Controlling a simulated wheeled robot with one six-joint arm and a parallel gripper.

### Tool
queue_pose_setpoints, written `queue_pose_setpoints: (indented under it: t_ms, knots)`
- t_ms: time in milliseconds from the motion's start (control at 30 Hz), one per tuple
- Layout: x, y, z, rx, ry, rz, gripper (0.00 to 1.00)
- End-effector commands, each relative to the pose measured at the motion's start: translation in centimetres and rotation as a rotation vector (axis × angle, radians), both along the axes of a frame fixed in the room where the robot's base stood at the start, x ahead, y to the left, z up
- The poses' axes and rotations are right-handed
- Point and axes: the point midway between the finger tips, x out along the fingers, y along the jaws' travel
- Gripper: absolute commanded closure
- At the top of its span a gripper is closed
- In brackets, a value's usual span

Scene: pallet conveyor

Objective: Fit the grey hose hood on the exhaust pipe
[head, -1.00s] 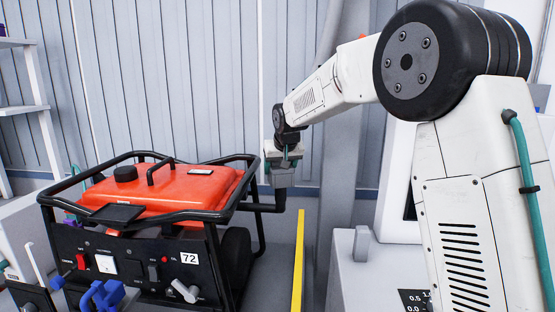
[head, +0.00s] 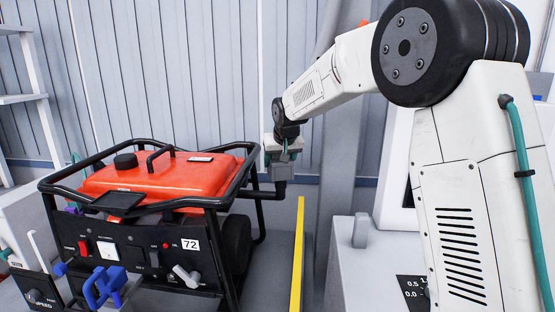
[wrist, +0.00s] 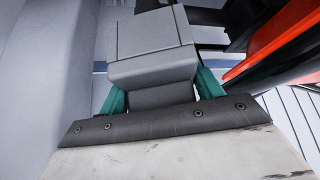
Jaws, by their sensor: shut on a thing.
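The grey hose hood (head: 283,173) is a blocky grey piece hanging below my gripper (head: 284,156) in the head view. In the wrist view the hood (wrist: 152,48) sits between the two teal fingers of my gripper (wrist: 160,92), which is shut on it. The exhaust pipe (head: 266,194) is a dark pipe sticking out from the right side of the generator and turning up at its end. The hood is at the upturned pipe end, with a short dark stub showing below it. I cannot tell whether it is around the pipe or just above it.
The red and black generator (head: 165,185) stands left of my gripper, its black tube frame close by. A yellow strip (head: 298,255) runs along the floor. A grey box (head: 355,265) stands at right. A pale vertical hose or column rises behind my gripper.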

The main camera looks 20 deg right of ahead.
Motion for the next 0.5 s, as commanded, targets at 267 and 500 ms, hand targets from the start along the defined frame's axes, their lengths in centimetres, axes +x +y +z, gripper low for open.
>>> queue_pose_setpoints:
  t_ms: [267, 500]
  knots:
    - [0.03, -0.01, -0.51, 0.0, -0.001, 0.0, 0.66]
    - [0.02, -0.02, -0.99, 0.0, -0.001, 0.0, 0.66]
